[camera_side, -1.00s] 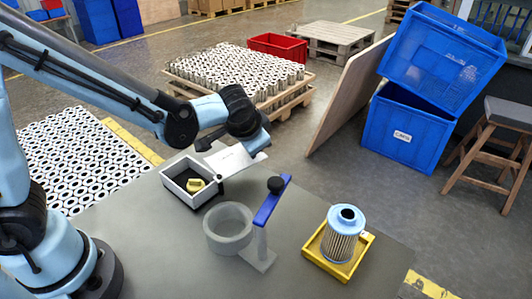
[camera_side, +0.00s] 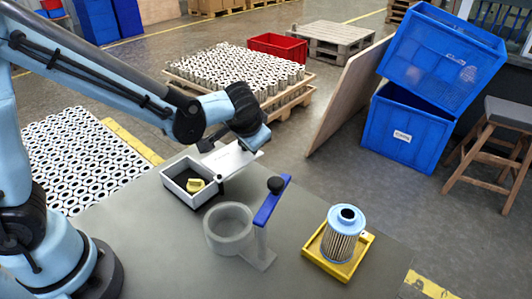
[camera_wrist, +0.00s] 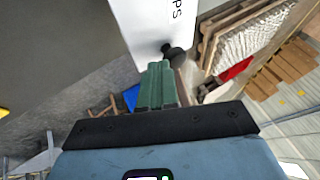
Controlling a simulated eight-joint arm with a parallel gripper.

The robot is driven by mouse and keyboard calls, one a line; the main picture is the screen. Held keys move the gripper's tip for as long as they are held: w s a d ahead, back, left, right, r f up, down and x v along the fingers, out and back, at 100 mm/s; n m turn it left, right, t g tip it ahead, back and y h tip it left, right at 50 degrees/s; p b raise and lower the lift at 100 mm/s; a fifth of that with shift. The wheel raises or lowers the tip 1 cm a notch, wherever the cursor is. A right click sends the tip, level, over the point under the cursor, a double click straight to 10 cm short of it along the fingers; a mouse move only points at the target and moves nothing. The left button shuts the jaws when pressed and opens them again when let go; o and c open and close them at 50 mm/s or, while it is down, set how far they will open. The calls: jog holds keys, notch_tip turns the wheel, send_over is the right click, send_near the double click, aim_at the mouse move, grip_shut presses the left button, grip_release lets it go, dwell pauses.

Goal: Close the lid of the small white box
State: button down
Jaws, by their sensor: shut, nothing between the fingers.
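The small white box (camera_side: 178,192) stands on the grey table with its top open and a yellow piece (camera_side: 195,185) inside its dark interior. Its white lid (camera_side: 234,160) is swung open at the right and back side of the box. In the wrist view the lid (camera_wrist: 150,25) shows dark lettering, with a black knob (camera_wrist: 174,53) near its edge. My gripper (camera_wrist: 155,68) has its green fingers together and empty, close to the lid's edge; contact cannot be told. In the side view the wrist is just above and behind the lid, and the fingertips are hidden.
A grey ring-shaped holder (camera_side: 229,240) and a stand with a blue arm and black knob (camera_side: 272,205) are in front of the box. A filter cartridge (camera_side: 343,240) stands in a yellow tray (camera_side: 350,268) at the right. The front table area is clear.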

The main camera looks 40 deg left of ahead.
aim_at(217, 152)
jog(key=a+n+g, duration=0.1)
jog(key=n, duration=0.1)
jog(key=a+n+g+y, duration=0.1)
jog(key=a+n, duration=0.1)
jog(key=shift+s+a+y, duration=0.2)
jog(key=shift+a+y, duration=0.05)
jog(key=shift+y, duration=0.05)
jog(key=a+n, duration=0.1)
jog(key=s+n+g, duration=0.1)
jog(key=a+n+g, duration=0.1)
jog(key=shift+s+a+n+y, duration=0.2)
jog(key=shift+a+n+y, duration=0.1)
jog(key=shift+n, duration=0.1)
jog(key=shift+s+a, duration=0.8)
jog(key=shift+n+g, duration=0.4)
jog(key=shift+n, duration=0.3)
jog(key=shift+s+a, duration=0.35)
jog(key=shift+s, duration=0.6)
jog(key=shift+s+a, duration=0.35)
jog(key=shift+s, duration=0.6)
jog(key=shift+s+a, duration=0.35)
jog(key=shift+s, duration=0.7)
